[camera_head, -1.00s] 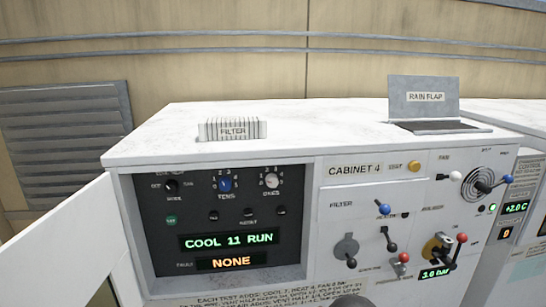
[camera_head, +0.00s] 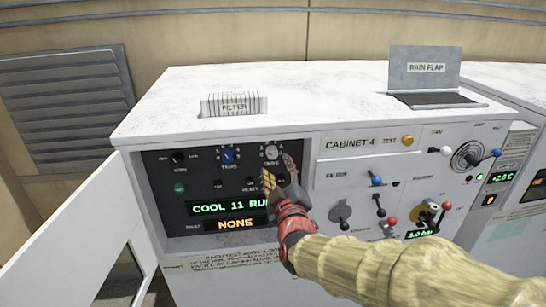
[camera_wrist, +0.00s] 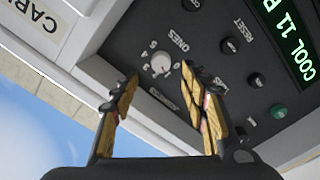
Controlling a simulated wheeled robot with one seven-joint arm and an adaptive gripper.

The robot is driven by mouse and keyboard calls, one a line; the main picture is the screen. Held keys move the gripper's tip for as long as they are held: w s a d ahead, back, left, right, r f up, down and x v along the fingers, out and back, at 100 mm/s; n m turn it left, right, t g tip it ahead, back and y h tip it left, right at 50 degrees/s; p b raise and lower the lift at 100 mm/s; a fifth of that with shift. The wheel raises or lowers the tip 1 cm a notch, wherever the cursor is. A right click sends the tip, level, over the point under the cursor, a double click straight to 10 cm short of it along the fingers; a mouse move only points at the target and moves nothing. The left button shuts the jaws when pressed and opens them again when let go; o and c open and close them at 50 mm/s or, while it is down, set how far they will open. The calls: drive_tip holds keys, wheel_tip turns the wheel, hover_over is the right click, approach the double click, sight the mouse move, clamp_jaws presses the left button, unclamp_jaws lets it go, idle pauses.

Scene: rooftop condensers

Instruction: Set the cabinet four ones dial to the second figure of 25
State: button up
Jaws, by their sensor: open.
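The ones dial (camera_head: 271,153) is a small white knob on the dark panel of cabinet 4, right of the blue tens dial (camera_head: 228,156). In the wrist view the ones dial (camera_wrist: 161,63) lies between the fingertips of my gripper (camera_wrist: 162,77), beyond them. My gripper (camera_head: 279,174) is open and empty, just below the dial in the head view. No finger clearly touches the knob. The fault display (camera_head: 237,224) reads NONE.
The open white door (camera_head: 85,215) stands at the left of the panel recess. A filter block (camera_head: 233,104) and the rain flap (camera_head: 425,68) are on the top.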

sight(273, 155)
drive_tip(key=w, duration=0.2)
drive_tip(key=w+a+p, duration=0.1)
drive_tip(key=w, duration=0.1)
drive_tip(key=w+p, duration=0.1)
drive_tip(key=w, duration=0.2)
drive_tip(key=shift+a, duration=0.15)
drive_tip(key=c, duration=0.3)
drive_tip(key=c, duration=0.7)
drive_tip(key=shift+c, duration=0.8)
